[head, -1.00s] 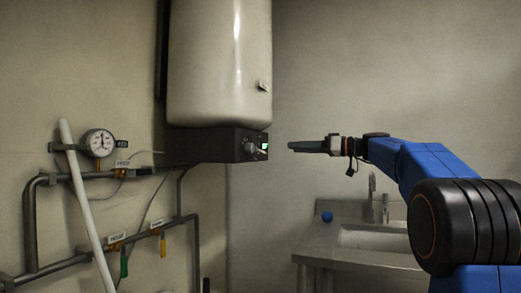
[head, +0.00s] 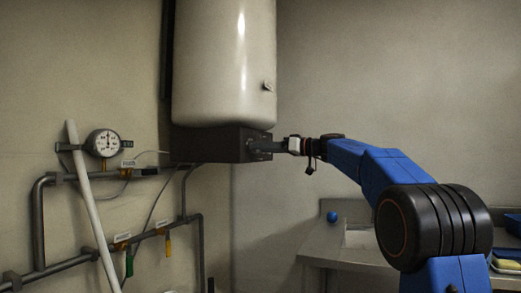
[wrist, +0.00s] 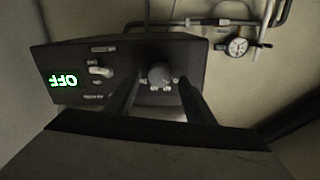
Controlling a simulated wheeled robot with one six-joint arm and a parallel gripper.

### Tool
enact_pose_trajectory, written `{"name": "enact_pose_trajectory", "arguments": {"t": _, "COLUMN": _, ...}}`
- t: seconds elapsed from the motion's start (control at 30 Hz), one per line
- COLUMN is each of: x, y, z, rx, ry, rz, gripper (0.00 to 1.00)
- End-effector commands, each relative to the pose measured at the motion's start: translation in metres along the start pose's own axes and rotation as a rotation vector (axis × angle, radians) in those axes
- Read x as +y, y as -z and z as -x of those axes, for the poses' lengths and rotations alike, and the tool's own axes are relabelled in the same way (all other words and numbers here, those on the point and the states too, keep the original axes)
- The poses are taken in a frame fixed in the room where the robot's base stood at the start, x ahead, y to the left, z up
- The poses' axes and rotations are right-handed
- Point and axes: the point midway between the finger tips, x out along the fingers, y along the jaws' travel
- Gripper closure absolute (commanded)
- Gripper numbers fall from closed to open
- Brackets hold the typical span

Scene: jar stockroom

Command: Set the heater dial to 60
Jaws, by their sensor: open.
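The heater (head: 222,65) is a white tank with a dark control box (head: 205,145) under it. In the wrist view the box's panel appears upside down, with the round grey heater dial (wrist: 160,74) and small labels around it. My gripper (wrist: 160,82) is open, with one finger on each side of the dial; I cannot tell whether they touch it. In the head view my gripper (head: 257,147) reaches the box's right face and hides the dial. The number at the dial's mark is too small to read.
A green display (wrist: 64,80) reads OFF, and a pale switch (wrist: 101,71) sits between it and the dial. A gauge (head: 104,143), pipes and a leaning white pole (head: 90,200) are at left. A counter with a sink (head: 360,238) stands below my arm.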

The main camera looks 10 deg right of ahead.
Motion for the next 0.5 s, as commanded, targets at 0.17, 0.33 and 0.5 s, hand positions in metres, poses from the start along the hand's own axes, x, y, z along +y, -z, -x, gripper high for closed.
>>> {"name": "enact_pose_trajectory", "arguments": {"t": 0.17, "x": 0.001, "y": -0.001, "z": -0.015, "rx": 0.0, "ry": 0.0, "rz": 0.0, "gripper": 0.51}}
{"name": "enact_pose_trajectory", "arguments": {"t": 0.33, "x": 0.0, "y": 0.0, "z": -0.019, "rx": 0.0, "ry": 0.0, "rz": 0.0, "gripper": 0.51}}
{"name": "enact_pose_trajectory", "arguments": {"t": 0.5, "x": 0.0, "y": 0.0, "z": -0.019, "rx": 0.0, "ry": -0.001, "rz": 0.0, "gripper": 0.51}}
